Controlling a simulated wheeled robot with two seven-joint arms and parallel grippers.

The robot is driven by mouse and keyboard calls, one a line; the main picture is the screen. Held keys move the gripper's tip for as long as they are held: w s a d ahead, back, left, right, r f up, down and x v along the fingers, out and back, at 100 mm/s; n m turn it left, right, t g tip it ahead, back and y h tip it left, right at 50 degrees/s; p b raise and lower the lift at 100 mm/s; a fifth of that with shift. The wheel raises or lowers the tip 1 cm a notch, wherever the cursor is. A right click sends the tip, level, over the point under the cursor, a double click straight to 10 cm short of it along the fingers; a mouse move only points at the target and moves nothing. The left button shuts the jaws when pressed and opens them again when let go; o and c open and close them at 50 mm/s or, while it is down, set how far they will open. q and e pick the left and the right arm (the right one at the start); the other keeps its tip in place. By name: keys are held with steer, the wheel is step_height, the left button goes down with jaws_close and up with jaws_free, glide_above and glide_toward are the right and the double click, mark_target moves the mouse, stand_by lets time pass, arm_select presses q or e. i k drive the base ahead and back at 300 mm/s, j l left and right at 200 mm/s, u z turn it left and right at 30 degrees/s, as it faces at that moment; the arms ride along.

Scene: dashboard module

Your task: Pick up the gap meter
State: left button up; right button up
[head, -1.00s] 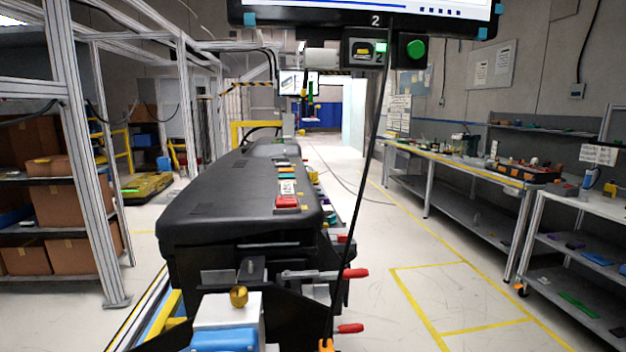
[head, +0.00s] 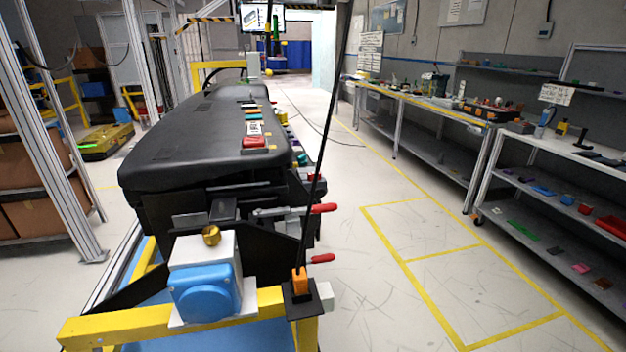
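I cannot tell for certain which thing is the gap meter. A row of small coloured items lies along the right side of the top of the black dashboard module (head: 178,145). At its near end is a red item (head: 254,141), with a white labelled piece (head: 255,129) just beyond it. More small tools lie on the workbench and shelves at the right, too small to identify. Neither of my grippers shows in the head view.
The dashboard sits on a yellow frame (head: 165,322) with a blue box (head: 206,291) and red-handled clamps (head: 322,209). A long workbench (head: 428,100) and a shelf rack (head: 590,160) stand at the right. The taped floor (head: 455,270) between is clear.

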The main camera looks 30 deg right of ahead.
mark_target(283, 116)
steer(key=k+l, duration=0.1)
steer(key=l, duration=0.4)
steer(key=k+l, duration=0.1)
steer(key=l, duration=0.35)
steer(key=k+l, duration=0.1)
steer(key=l, duration=0.4)
steer(key=i+l, duration=0.1)
steer(key=l, duration=0.3)
steer(key=i+l, duration=0.1)
steer(key=l, duration=0.25)
steer(key=i+l, duration=0.1)
steer(key=l, duration=0.3)
steer(key=i+l, duration=0.1)
steer(key=l, duration=0.25)
steer(key=i+l, duration=0.1)
steer(key=l, duration=0.3)
